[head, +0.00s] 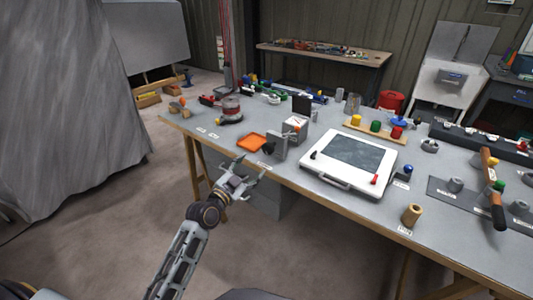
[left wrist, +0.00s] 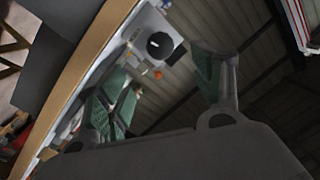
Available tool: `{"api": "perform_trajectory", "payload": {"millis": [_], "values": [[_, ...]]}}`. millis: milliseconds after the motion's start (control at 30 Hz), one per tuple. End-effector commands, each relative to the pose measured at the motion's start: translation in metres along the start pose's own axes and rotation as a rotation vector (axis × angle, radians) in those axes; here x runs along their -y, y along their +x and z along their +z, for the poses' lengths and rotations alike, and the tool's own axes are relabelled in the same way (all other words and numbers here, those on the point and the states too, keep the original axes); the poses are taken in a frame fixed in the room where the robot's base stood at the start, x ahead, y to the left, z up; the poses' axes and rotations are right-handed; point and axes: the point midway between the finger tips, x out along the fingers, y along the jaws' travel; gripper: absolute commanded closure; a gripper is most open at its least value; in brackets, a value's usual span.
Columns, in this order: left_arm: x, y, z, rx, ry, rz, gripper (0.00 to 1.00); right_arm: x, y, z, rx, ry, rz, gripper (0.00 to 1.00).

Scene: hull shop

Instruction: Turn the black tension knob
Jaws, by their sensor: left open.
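The black tension knob (head: 268,149) is on the front face of a grey block (head: 281,146) near the table's front edge. In the left wrist view, the round black knob (left wrist: 160,46) shows face-on against a light plate, beyond and between the fingers. My left gripper (head: 250,170) is open and empty, in front of the table edge, apart from the knob and a little to its lower left. Its two green-padded fingers also show in the left wrist view (left wrist: 165,82). My right gripper is not in view.
An orange tray (head: 252,142) lies just left of the block. The wooden table edge (head: 235,156) is close to my left gripper. The floor in front is clear.

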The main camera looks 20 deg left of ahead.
Motion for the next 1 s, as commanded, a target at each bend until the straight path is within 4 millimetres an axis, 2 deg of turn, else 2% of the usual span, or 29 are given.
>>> {"api": "perform_trajectory", "payload": {"millis": [567, 1000], "values": [[0.001, 0.005, -0.001, -0.002, 0.0, -0.001, 0.33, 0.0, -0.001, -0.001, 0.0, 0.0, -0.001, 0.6], [0.001, 0.034, -0.001, -0.001, -0.001, -0.001, 0.33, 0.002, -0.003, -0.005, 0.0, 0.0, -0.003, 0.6]]}}
